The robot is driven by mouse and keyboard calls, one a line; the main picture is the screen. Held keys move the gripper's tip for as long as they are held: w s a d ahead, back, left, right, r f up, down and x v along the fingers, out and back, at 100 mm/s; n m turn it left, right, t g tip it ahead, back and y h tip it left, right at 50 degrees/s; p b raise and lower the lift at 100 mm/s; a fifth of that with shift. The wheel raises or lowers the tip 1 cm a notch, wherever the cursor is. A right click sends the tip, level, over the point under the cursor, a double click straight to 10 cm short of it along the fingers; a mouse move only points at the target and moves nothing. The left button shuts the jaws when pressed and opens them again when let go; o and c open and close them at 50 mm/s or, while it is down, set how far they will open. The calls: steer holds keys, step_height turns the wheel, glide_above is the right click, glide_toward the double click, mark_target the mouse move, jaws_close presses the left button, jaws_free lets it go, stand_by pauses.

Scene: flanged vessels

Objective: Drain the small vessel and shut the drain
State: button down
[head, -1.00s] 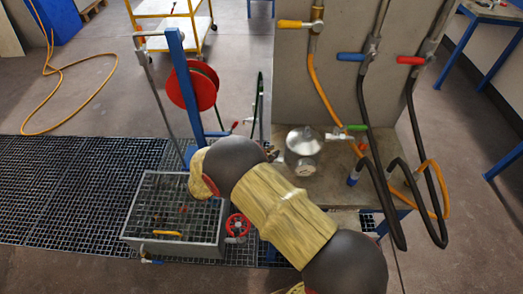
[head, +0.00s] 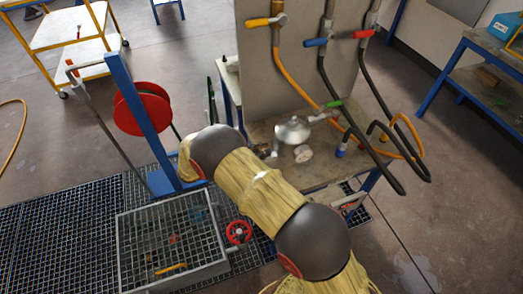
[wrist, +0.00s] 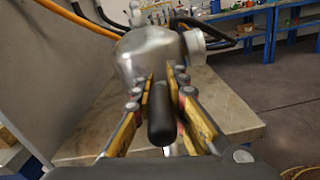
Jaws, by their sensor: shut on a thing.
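The small vessel (head: 292,131) is a shiny metal pot on the bench, with a round flanged port (head: 303,153) facing forward. It also shows close up in the wrist view (wrist: 146,52). My gripper (wrist: 161,90) is in front of the vessel, its yellow-padded fingers shut on a black handle (wrist: 160,118) that points toward the wrist camera. In the head view my arm hides most of the gripper and the handle. I cannot see the drain's outlet or whether liquid runs.
A green-handled valve (head: 331,104) sits behind the vessel. Hoses hang from yellow, blue and red-handled valves on the panel (head: 292,63). A grated basin (head: 122,252) and a red handwheel (head: 238,232) are at lower left. A blue post (head: 136,115) with a red reel stands left.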

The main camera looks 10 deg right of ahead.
steer(key=shift+w+a+r, duration=0.15)
steer(key=shift+w+r, duration=0.15)
steer(key=c, duration=2.1)
jaws_free()
steer(key=o, duration=0.4)
steer(key=shift+s+f, duration=0.1)
steer(key=shift+f, duration=0.1)
steer(key=shift+c, duration=0.2)
steer(key=s+a, duration=0.2)
steer(key=a, duration=0.9)
steer(key=shift+a, duration=0.35)
steer(key=shift+f, duration=0.1)
